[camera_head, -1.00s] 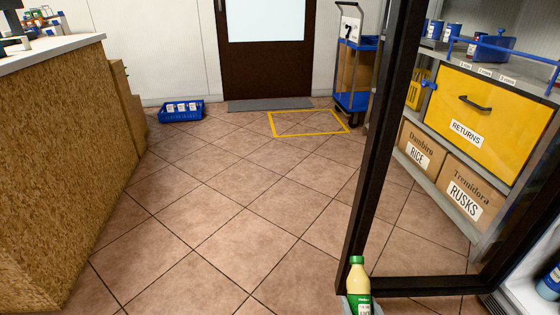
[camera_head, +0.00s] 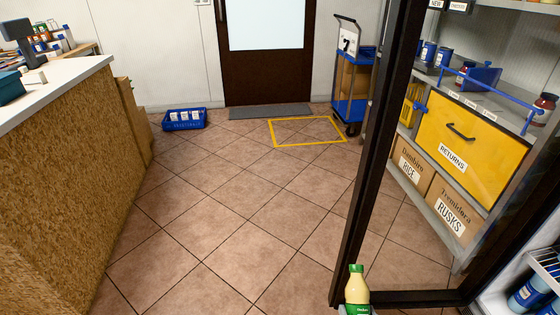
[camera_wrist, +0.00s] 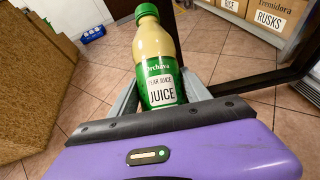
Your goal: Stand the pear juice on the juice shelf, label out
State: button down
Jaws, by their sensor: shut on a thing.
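The pear juice (camera_wrist: 158,60) is a bottle of pale yellow juice with a green cap and a green and white label reading "PEAR JUICE". In the wrist view my gripper (camera_wrist: 150,98) is shut on its lower part, and the label faces the wrist camera. The bottle's base is hidden by the gripper. In the head view the top of the pear juice (camera_head: 356,285) shows at the bottom edge, upright, in front of a dark-framed open glass door (camera_head: 365,180). I cannot tell which shelf is the juice shelf.
Blue bottles (camera_head: 530,292) stand on a white rack at the lower right, beyond the door frame. A grey shelf unit with a yellow RETURNS bin (camera_head: 470,140) stands behind the glass. A counter (camera_head: 70,150) is on the left. The tiled floor (camera_head: 220,200) between is clear.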

jog(key=s+d+r+p, duration=0.1)
jog(key=s+r+p, duration=0.3)
jog(key=r+p, duration=1.2)
jog(key=shift+s+r+p, duration=0.15)
jog(key=shift+r+p, duration=0.15)
jog(key=shift+r, duration=0.15)
jog(key=shift+d, duration=0.1)
